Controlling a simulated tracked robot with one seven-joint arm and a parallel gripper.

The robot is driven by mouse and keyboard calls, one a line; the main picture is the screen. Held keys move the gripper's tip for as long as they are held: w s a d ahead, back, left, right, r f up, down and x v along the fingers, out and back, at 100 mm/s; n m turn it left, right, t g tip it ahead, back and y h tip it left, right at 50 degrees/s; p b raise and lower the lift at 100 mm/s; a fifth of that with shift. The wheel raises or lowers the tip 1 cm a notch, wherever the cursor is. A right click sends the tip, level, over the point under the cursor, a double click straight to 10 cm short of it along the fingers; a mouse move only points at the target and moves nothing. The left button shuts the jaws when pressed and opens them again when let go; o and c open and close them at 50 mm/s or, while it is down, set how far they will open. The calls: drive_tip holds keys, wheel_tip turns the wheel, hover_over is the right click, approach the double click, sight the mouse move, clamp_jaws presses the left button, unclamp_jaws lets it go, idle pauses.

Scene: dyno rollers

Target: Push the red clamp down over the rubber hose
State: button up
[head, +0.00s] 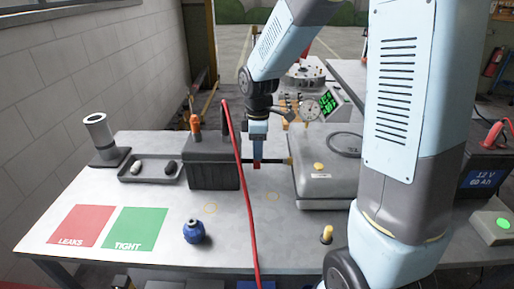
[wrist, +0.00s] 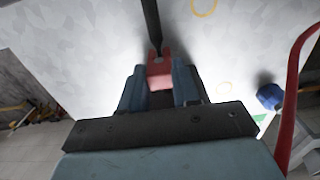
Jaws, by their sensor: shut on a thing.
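The red clamp (head: 257,166) is at my gripper's tips above the bench in the head view. My gripper (head: 257,155) points down and is shut on it. In the wrist view the red clamp (wrist: 160,72) sits between the two fingers of my gripper (wrist: 160,80). The black rubber hose (head: 275,161) spans from the dark box to the grey unit in the head view. In the wrist view the hose (wrist: 151,22) runs down to the clamp's notched end. The clamp meets or overlaps the hose, but I cannot tell how far it is seated.
A dark box (head: 213,172) stands left of my gripper and a grey unit (head: 325,180) right. A red cable (head: 243,180) crosses in front. A blue knobbed object (head: 194,231) stands near the front. Red (head: 80,226) and green (head: 136,229) squares mark the left bench.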

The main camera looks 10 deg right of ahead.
drive_tip(key=o, duration=1.1)
wheel_tip(320, 180, up, 14)
drive_tip(key=shift+f, duration=0.2)
